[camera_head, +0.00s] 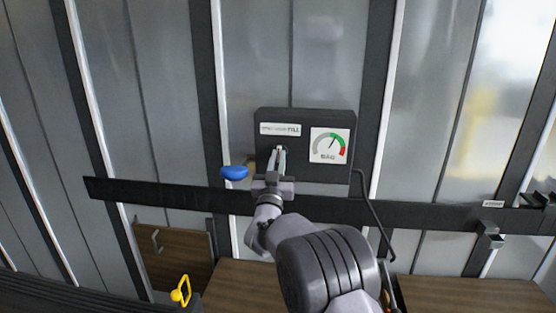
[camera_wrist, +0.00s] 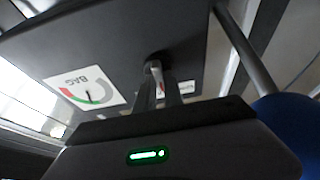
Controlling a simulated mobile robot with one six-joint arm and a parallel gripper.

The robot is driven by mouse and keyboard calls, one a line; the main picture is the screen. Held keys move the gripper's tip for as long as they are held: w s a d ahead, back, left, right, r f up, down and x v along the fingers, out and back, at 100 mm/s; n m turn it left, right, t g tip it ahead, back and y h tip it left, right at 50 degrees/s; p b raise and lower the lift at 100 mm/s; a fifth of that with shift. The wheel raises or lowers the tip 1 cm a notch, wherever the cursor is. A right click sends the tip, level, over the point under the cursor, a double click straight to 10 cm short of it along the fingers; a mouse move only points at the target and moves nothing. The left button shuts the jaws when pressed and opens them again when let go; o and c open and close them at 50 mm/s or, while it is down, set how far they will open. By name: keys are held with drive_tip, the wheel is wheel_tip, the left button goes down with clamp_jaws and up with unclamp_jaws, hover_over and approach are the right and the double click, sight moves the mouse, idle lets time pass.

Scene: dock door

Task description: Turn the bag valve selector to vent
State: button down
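The dark valve box (camera_head: 305,118) hangs on the door's bar. It has a white label strip (camera_head: 280,129); "FILL" is legible at its right end, the smaller words are not. A gauge marked BAG (camera_head: 329,146) has its needle near the start of the green band. It also shows in the wrist view (camera_wrist: 86,88). My gripper (camera_head: 280,155) is at the box face below the label. In the wrist view, its two narrow fingers (camera_wrist: 157,80) are close together around the small grey selector (camera_wrist: 153,66). The fingers hide most of the selector, so its exact setting is unclear.
A blue knob (camera_head: 234,172) is just left of my gripper and looms at the right edge in the wrist view (camera_wrist: 290,125). A dark bar (camera_head: 420,213) crosses the door. A dark hose (camera_head: 377,215) hangs at the box's right. A yellow handle (camera_head: 181,291) is lower left.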

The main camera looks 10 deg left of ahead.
drive_tip(key=shift+f+n+b, duration=0.1)
drive_tip(key=shift+n+b, duration=0.3)
drive_tip(key=shift+b, duration=0.05)
drive_tip(key=n+y+b, duration=0.2)
drive_tip(key=n, duration=0.1)
drive_tip(key=shift+d+f, duration=0.1)
drive_tip(key=n+y+b, duration=0.1)
drive_tip(key=n, duration=0.1)
drive_tip(key=shift+n+y, duration=0.3)
drive_tip(key=n+y, duration=0.1)
drive_tip(key=n, duration=0.1)
drive_tip(key=n+g+b, duration=0.1)
drive_tip(key=n, duration=0.1)
drive_tip(key=n+g+y, duration=0.1)
drive_tip(key=n, duration=0.2)
drive_tip(key=shift+r+y+b, duration=0.25)
drive_tip(key=shift+y+b, duration=0.05)
drive_tip(key=shift+b, duration=0.1)
drive_tip(key=shift+n, duration=0.4)
drive_tip(key=c, duration=1.4)
unclamp_jaws()
drive_tip(key=shift+c, duration=0.2)
